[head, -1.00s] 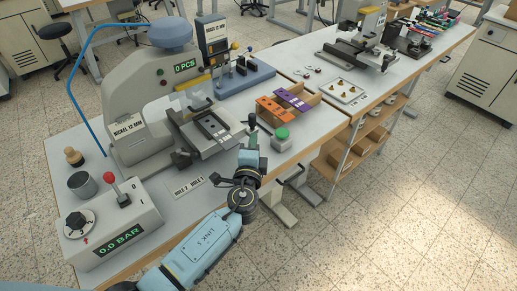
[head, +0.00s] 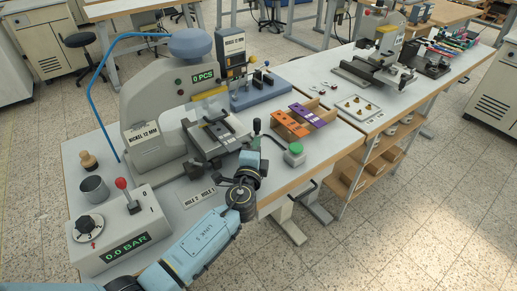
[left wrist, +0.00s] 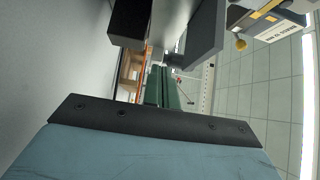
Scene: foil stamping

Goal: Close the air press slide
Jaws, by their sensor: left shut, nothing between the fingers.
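The air press (head: 150,105) is the grey machine marked NICKEL 12 MM at the left of the head view. Its slide (head: 228,137), a grey plate with dark slots, sticks out at the press's right front. A dark upright handle (head: 257,126) stands at the slide's outer end. My left gripper (head: 254,148) is just in front of this handle, shut and empty. Contact between them cannot be made out. My right gripper is not in view.
A green button box (head: 295,153) stands right of my gripper. A pressure box (head: 122,228) with a red lever is at the front left. The table's front edge runs below my arm.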

